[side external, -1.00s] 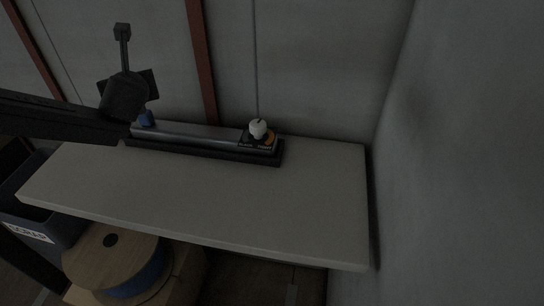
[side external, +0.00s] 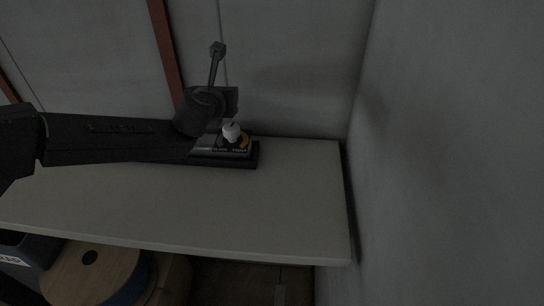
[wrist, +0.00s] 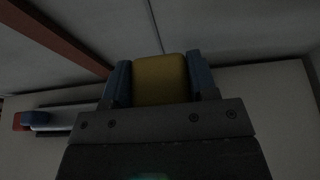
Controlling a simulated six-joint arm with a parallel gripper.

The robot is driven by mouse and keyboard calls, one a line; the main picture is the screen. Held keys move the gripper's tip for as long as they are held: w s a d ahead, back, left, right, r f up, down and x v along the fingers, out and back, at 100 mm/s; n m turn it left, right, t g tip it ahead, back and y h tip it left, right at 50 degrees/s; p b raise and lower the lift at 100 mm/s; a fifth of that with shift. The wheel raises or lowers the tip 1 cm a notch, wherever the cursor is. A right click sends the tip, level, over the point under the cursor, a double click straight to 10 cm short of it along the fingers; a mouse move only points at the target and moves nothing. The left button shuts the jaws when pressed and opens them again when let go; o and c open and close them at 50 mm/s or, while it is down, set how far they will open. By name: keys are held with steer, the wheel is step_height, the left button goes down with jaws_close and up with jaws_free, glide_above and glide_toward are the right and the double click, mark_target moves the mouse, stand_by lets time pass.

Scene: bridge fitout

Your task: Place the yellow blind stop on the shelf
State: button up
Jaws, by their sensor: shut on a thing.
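The yellow blind stop (wrist: 161,80) is a rounded block in the wrist view, held between the two blue fingers of my gripper (wrist: 160,82). The shelf (side external: 165,205) is a long pale board against the wall in the side view. In that view my wrist is above the back of the shelf, by the right part of a dark rail unit.
The front and right end of the shelf are clear. A wall (side external: 440,150) stands at the right. A cable spool (side external: 90,272) is below the shelf.

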steer(key=shift+s+d+f, duration=0.2)
steer(key=shift+d+f, duration=1.65)
steer(key=shift+d, duration=0.05)
steer(key=shift+s+d+f, duration=0.2)
steer(key=shift+d+f, duration=1.7)
steer(key=shift+d, duration=0.05)
steer(key=shift+s+d+f, duration=0.2)
steer(key=shift+d+f, duration=1.65)
steer(key=shift+d, duration=0.05)
steer(key=shift+f, duration=0.6)
steer(key=o, duration=0.7)
steer(key=shift+r, duration=0.8)
steer(key=v, duration=1.2)
steer(key=shift+f, duration=0.25)
